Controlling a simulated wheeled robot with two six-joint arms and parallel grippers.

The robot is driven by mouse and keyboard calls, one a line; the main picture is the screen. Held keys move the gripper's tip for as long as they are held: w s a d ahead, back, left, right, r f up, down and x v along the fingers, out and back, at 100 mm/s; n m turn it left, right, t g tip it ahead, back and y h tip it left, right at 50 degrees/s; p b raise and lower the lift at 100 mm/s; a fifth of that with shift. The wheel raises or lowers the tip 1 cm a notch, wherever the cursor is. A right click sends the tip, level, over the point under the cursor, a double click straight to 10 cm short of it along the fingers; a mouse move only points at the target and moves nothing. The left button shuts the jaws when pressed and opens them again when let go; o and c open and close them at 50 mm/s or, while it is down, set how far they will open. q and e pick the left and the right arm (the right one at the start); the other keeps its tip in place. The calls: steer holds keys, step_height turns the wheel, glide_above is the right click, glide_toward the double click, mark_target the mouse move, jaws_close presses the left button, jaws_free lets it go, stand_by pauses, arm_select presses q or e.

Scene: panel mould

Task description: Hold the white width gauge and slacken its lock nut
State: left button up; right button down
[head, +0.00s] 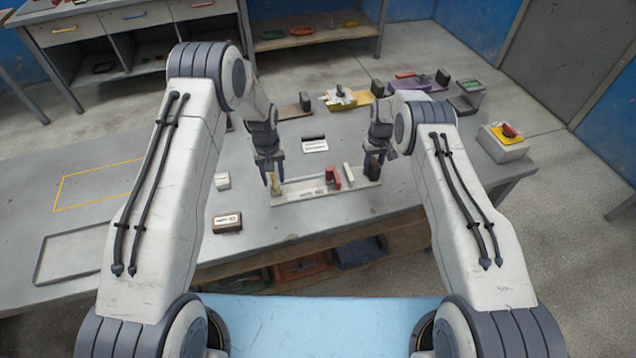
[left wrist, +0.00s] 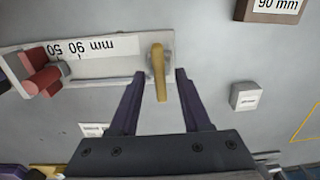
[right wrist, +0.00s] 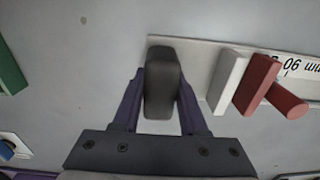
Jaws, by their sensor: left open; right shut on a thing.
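The white width gauge (head: 312,190) lies flat near the table's front edge, its mm scale showing in the left wrist view (left wrist: 105,48). A red slider (head: 332,177) and a white block (head: 348,174) sit on it. The yellow lever of its lock nut (left wrist: 158,72) stands at the gauge's left end. My left gripper (head: 273,182) is open, with a fingertip on each side of the lever and gaps visible. My right gripper (right wrist: 161,78) is shut on the dark grip (right wrist: 162,95) at the gauge's right end. The nut beneath the lever is mostly hidden.
A small white block (head: 222,181) and a brown 90 mm block (head: 227,222) lie left of the gauge. A label card (head: 315,145) lies behind it. Yellow (head: 345,98) and purple (head: 425,83) fixtures stand further back.

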arm_select(q)
jaws_close()
